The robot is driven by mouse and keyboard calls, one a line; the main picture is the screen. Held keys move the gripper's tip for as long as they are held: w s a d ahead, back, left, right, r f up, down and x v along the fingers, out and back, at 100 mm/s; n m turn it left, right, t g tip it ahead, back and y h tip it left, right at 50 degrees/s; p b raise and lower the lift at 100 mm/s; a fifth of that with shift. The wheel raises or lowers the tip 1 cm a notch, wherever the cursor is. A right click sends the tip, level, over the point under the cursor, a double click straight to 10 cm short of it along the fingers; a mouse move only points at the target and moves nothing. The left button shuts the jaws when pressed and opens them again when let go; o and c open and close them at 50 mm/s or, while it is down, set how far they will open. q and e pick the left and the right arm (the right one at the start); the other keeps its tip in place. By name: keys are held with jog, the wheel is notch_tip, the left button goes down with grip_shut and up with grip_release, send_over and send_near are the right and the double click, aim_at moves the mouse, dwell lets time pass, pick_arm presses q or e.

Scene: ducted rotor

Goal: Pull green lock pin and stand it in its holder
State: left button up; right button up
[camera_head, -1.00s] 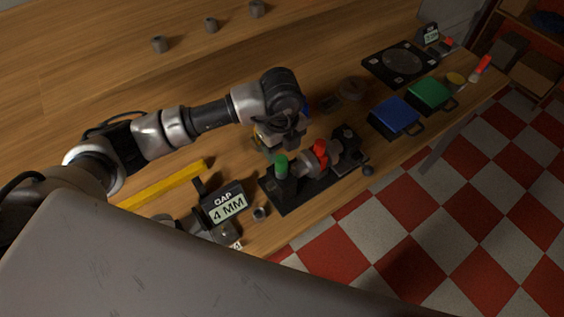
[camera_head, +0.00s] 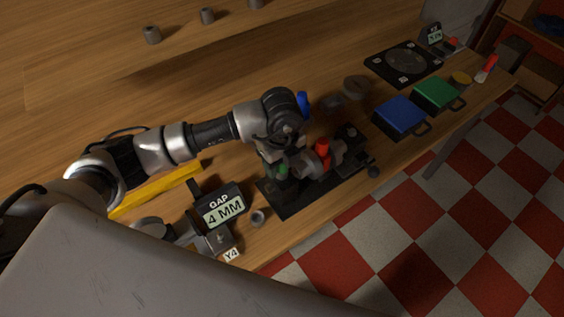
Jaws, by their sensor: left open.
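The green lock pin (camera_head: 283,170) stands on the left part of the black fixture base (camera_head: 298,207). Only a small part of its green top shows now. My left gripper (camera_head: 281,165) is open and points down over the pin, with its fingers at the green top. The fingers are dark and partly blend with the fixture, so contact cannot be told. A red part (camera_head: 322,150) stands on the same fixture, to the right of the pin. I cannot tell which thing is the pin's holder. My right gripper is not in view.
A sign reading GAP 4 MM (camera_head: 223,208) and a small grey ring (camera_head: 258,217) stand left of the fixture. A yellow bar (camera_head: 160,188) lies behind the sign. Blue (camera_head: 400,116) and green (camera_head: 436,93) boxes stand to the right. The rear table is mostly clear.

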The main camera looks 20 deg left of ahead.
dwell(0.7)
pick_arm(q)
jog(key=c, duration=0.8)
jog(key=shift+c, duration=0.3)
jog(key=shift+r+p, duration=0.3)
jog(key=shift+r, duration=0.35)
jog(key=shift+r, duration=0.1)
jog(key=shift+r+p, duration=1.45)
jog(key=shift+r, duration=0.55)
